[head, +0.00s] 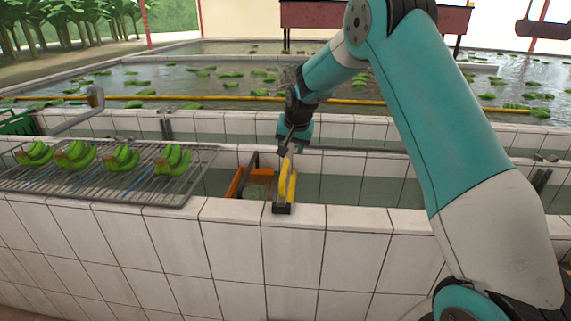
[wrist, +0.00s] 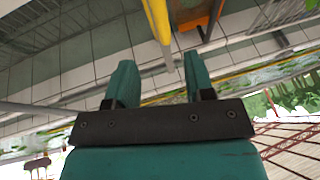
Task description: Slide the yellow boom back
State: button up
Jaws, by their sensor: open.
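A short yellow boom (head: 287,183) stands at the trough's front wall, its near end on a dark bracket (head: 283,209). My gripper (head: 286,150) is open, just above the boom's far end. In the wrist view the yellow boom (wrist: 157,22) comes down from the top edge and ends between the two fingertips (wrist: 160,68) as seen in the picture. I cannot tell whether the fingers touch it. A longer yellow bar (head: 215,98) lies across the water farther back.
An orange-framed tray (head: 238,183) sits in the trough just left of the boom. A wire rack (head: 100,181) with several green banana bunches (head: 122,159) stands at left. White tiled walls (head: 365,216) edge the trough. The trough right of the boom looks clear.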

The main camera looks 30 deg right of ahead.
aim_at(285, 168)
jog(key=p+x, duration=0.3)
jog(key=x, duration=0.8)
grip_shut()
